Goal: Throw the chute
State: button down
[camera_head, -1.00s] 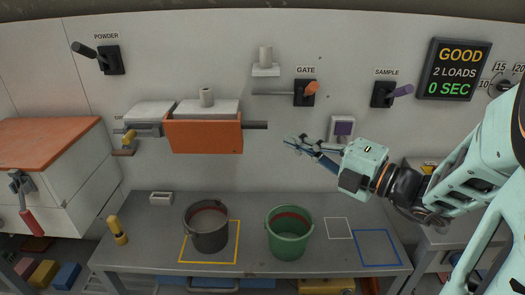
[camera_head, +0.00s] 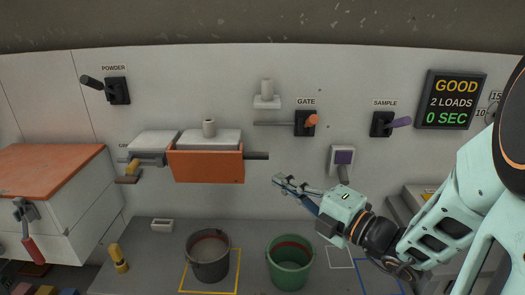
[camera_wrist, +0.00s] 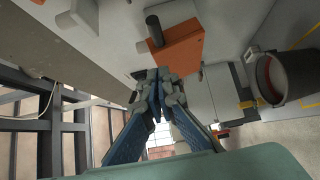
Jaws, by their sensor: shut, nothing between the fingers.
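On the wall, an orange panel (camera_head: 207,166) hangs in front of white blocks, with a dark bar sticking out at its right; I take this as the chute. A short yellow-handled lever (camera_head: 132,167) sits at its left, under a mostly hidden label. My gripper (camera_head: 279,181) is shut and empty, right of the panel and slightly lower, apart from it. In the wrist view the shut fingers (camera_wrist: 160,95) point towards the orange panel (camera_wrist: 182,52) and the dark bar end (camera_wrist: 154,30). The yellow lever is not seen there.
A dark bucket (camera_head: 208,274) stands in a yellow square and a green bucket (camera_head: 290,279) beside it on the bench. POWDER (camera_head: 117,91), GATE (camera_head: 305,123) and SAMPLE (camera_head: 382,124) levers are on the wall. The sign (camera_head: 450,99) reads GOOD, 2 LOADS, 0 SEC.

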jog(key=shift+a+p, duration=0.55)
jog(key=shift+p, duration=1.25)
send_near(252, 157)
jog(key=x, duration=0.5)
jog(key=shift+s+a+f, duration=0.1)
jog(key=shift+s+a, duration=0.15)
jog(key=shift+s, duration=0.05)
jog(key=shift+w, duration=0.6)
